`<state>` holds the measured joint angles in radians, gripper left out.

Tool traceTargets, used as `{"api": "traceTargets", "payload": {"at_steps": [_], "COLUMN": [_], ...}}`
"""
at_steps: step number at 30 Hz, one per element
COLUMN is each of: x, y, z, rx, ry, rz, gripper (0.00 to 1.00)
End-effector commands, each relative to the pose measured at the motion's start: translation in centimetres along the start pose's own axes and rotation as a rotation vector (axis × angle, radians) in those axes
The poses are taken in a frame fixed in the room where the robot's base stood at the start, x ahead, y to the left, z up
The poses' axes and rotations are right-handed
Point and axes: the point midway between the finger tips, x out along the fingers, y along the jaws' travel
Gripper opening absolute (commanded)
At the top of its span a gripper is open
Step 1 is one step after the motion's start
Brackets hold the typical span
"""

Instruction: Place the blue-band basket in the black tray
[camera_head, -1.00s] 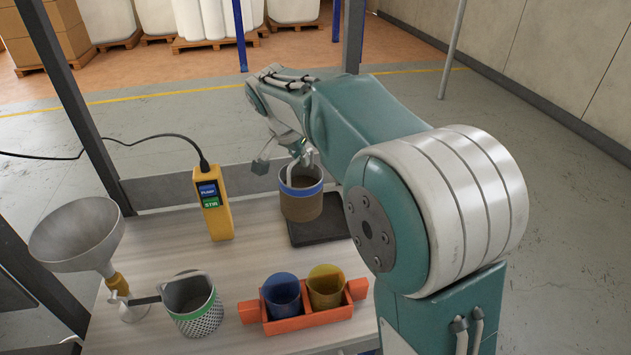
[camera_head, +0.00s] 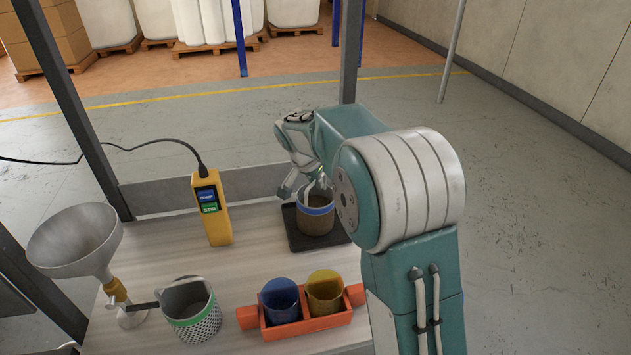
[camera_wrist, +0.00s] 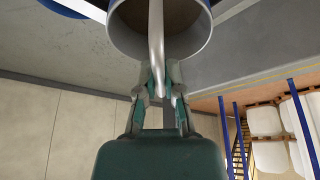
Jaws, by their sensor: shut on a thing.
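The blue-band basket (camera_head: 316,224), a brown round cup with a blue band at its rim, is upright within the outline of the black tray (camera_head: 296,238) in the head view. I cannot tell whether its bottom touches the tray. My gripper (camera_head: 309,187) is at the basket's rim, partly hidden by my arm. In the wrist view my gripper (camera_wrist: 159,78) is shut on the basket's pale curved handle (camera_wrist: 156,45), and the basket's grey rim (camera_wrist: 193,52) shows at the top. My arm is close to the tray's right side.
A yellow handheld controller (camera_head: 211,210) stands left of the tray. In front are an orange rack (camera_head: 309,326) with blue and yellow cups, a green-band basket (camera_head: 193,318) and a metal funnel (camera_head: 75,243). A dark frame post (camera_head: 351,55) rises behind. The tabletop between tray and rack is clear.

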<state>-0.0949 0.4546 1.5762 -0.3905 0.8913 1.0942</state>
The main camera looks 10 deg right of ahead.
Motion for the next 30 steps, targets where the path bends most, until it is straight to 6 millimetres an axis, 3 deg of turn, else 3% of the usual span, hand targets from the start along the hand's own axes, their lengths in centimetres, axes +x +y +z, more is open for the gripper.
{"api": "traceTargets", "payload": {"at_steps": [2, 3, 5, 15, 19, 30], "x": [0.0, 0.1, 0.0, 0.0, -0.9, -8.3], "y": [0.0, 0.0, 0.0, 0.0, -0.1, -0.1], "z": [0.0, 0.0, 0.0, 0.0, 0.0, 0.0], "rx": [0.000, 0.000, 0.000, 0.000, -0.001, 0.000], "ry": [0.001, 0.000, 0.000, 0.000, 0.002, 0.002], "rz": [-0.001, 0.000, 0.000, 0.000, -0.002, -0.003], "gripper": [0.00, 0.24, 0.45, 0.45, 0.45, 0.45]}}
